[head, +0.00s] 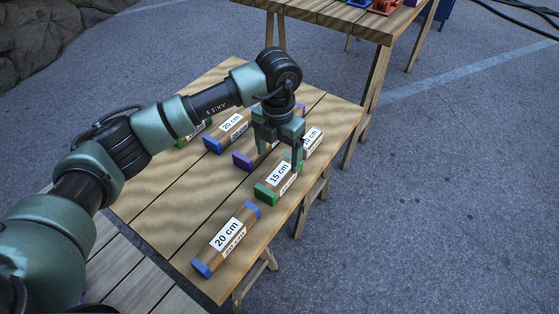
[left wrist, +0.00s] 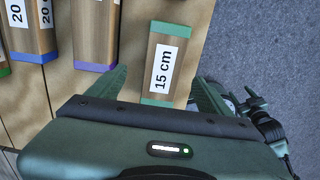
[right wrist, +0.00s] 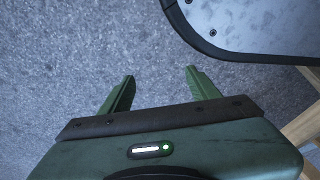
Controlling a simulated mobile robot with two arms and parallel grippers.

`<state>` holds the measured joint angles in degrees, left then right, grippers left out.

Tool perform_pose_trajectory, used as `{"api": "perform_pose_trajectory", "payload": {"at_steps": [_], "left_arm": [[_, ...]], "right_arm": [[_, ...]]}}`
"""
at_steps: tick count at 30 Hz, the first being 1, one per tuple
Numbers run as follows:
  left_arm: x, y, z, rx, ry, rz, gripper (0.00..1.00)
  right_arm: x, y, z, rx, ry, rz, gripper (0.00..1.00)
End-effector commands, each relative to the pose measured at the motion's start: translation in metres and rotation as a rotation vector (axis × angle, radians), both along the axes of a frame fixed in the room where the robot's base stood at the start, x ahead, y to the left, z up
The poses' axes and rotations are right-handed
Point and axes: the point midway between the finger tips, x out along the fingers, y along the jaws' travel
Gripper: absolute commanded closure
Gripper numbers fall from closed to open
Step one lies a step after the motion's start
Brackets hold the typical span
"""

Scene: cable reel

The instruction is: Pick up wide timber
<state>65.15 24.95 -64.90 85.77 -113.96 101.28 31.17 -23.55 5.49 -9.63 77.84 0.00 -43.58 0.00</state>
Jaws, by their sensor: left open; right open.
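Several labelled timber blocks lie on the wooden table (head: 150,205). A green-ended "15 cm" timber (head: 268,187) lies near the right edge; it also shows in the left wrist view (left wrist: 165,70). My left gripper (head: 281,158) is open above the table at the far end of this block. In the left wrist view its fingers (left wrist: 160,80) stand on either side of the block, not visibly closed on it. A blue-ended "20 cm" timber (head: 226,240) lies at the near end. My right gripper (right wrist: 160,75) is open and empty over grey pavement. Which block is widest is hard to tell.
A purple-ended timber (head: 243,161) and another blue-ended "20 cm" timber (head: 229,135) lie close beside the left gripper. Other blocks behind are partly hidden by my arm. A second table (head: 340,18) stands beyond. The table's left-middle is clear.

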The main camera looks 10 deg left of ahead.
Motion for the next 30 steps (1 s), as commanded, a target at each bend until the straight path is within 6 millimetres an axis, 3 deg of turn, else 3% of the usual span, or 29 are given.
{"api": "perform_pose_trajectory", "payload": {"at_steps": [11,18,25,26,30], "left_arm": [[-0.001,-0.001,-0.038,0.0,0.003,-0.001,0.2],[-0.001,-0.002,-0.073,-0.001,0.004,0.0,0.2],[0.0,-0.002,-0.077,-0.001,0.0,-0.001,0.2],[0.0,-0.003,-0.076,-0.001,0.001,-0.001,0.23],[0.0,-0.003,-0.076,-0.001,0.001,-0.001,0.62]], "right_arm": [[0.005,0.0,0.005,0.0,-0.004,-0.001,0.39],[0.01,0.001,0.011,0.001,-0.009,-0.002,0.39],[0.011,0.001,0.013,0.001,-0.011,-0.002,0.39],[0.011,0.001,0.013,0.001,-0.011,-0.002,0.39],[0.011,0.001,0.013,0.0,-0.01,-0.002,0.39]]}}
